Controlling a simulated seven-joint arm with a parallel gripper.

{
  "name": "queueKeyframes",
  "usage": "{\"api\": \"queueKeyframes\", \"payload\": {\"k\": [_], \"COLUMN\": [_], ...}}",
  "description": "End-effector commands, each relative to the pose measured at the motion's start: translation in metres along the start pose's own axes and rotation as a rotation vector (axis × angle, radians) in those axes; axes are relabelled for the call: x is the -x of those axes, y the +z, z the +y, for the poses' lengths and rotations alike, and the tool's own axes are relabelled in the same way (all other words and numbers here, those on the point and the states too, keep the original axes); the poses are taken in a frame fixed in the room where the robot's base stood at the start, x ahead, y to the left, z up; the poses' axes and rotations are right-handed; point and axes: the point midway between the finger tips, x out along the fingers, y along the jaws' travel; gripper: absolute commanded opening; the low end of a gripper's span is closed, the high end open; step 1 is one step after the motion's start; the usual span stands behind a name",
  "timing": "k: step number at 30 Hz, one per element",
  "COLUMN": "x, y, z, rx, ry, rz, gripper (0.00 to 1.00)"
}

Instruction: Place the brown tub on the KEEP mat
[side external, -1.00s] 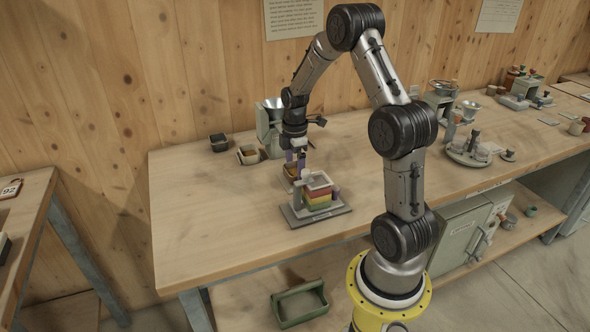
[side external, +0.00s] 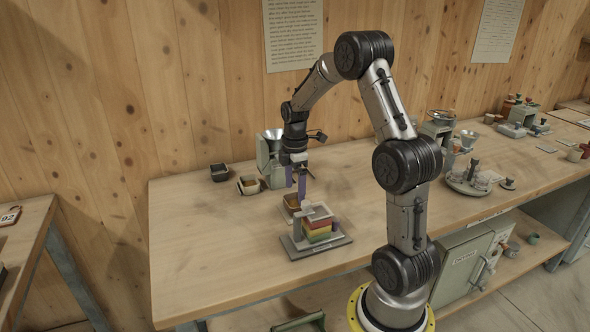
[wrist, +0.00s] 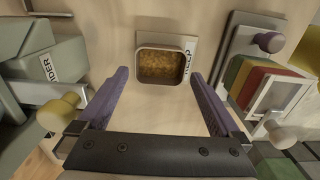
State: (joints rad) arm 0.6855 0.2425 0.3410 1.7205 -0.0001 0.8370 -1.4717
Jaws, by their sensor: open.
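The brown tub (wrist: 160,78), filled with golden-brown grain, stands upright on the KEEP mat (wrist: 189,62). In the wrist view the mat's pale strip and part of its lettering show along the tub's right side; the tub covers the rest. In the side view the tub (side external: 291,204) is just behind the stacked-colour press. My gripper (wrist: 165,85) is open and empty, with its purple fingers spread wide to either side of the tub in the wrist view. In the side view my gripper (side external: 297,194) is above the tub, apart from it as far as I can tell.
The press with red, yellow and green layers (side external: 319,228) stands close in front of the tub. A grey-green grinder (side external: 268,163) is behind my gripper. A black tub (side external: 220,172) and a pale tub (side external: 249,185) stand to the left. The table's left front is clear.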

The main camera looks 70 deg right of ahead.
Motion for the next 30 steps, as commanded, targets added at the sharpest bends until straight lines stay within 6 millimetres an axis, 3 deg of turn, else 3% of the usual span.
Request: {"api": "queueKeyframes", "payload": {"k": [6,14,18,20,23,27,30], "x": [0.045,0.073,0.088,0.1,0.124,0.152,0.162], "y": [0.0,0.0,-0.012,-0.024,-0.05,-0.077,-0.086], "z": [0.001,0.0,-0.011,-0.025,-0.061,-0.126,-0.173], "rx": [0.0,-0.001,-0.028,-0.062,-0.153,-0.311,-0.425], "ry": [0.004,0.001,0.025,0.05,0.109,0.185,0.221], "rz": [0.0,0.0,0.004,0.01,0.038,0.116,0.193], "gripper": [1.0,1.0,1.0,1.0,1.0,1.0,1.0]}}
